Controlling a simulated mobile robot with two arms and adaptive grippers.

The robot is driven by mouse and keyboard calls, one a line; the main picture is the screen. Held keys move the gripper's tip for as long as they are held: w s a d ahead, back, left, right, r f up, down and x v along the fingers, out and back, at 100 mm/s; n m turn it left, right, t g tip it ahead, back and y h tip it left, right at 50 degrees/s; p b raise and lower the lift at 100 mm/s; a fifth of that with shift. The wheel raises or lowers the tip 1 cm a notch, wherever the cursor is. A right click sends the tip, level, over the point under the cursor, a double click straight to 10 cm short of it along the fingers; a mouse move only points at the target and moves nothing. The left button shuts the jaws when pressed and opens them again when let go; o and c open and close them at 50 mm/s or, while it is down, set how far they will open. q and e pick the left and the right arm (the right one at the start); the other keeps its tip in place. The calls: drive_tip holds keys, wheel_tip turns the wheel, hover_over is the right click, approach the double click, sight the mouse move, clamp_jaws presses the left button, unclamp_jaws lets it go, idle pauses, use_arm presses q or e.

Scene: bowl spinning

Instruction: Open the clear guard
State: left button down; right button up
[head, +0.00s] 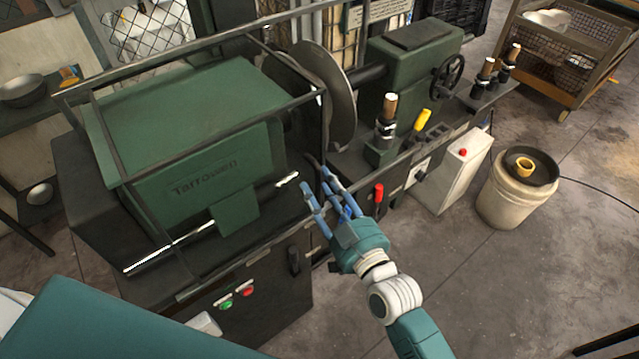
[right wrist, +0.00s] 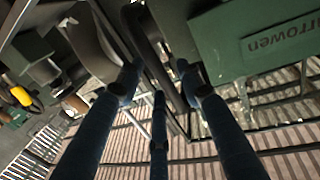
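The clear guard (head: 323,120) is a dark-framed, see-through cover around the green headstock of the spinning lathe; it looks closed. My right gripper (head: 323,178) is at the guard's lower right front corner, with its blue fingers pointing up toward it. In the right wrist view the fingers (right wrist: 155,80) are spread, with a dark curved bar (right wrist: 168,70) beyond and between their tips, perhaps the guard's handle. I cannot tell whether they touch it. The clear panels are hard to make out. My left gripper is out of view.
A round metal disc (head: 338,95) stands just right of the guard. The tailstock (head: 415,70), a tool post (head: 386,135) and a red-handled lever (head: 377,197) lie further right. A white bucket (head: 510,200) stands on the floor. Open floor lies at the lower right.

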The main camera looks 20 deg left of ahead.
drive_tip(key=v, duration=1)
drive_tip(key=shift+s+d, duration=0.25)
drive_tip(key=shift+s, duration=0.1)
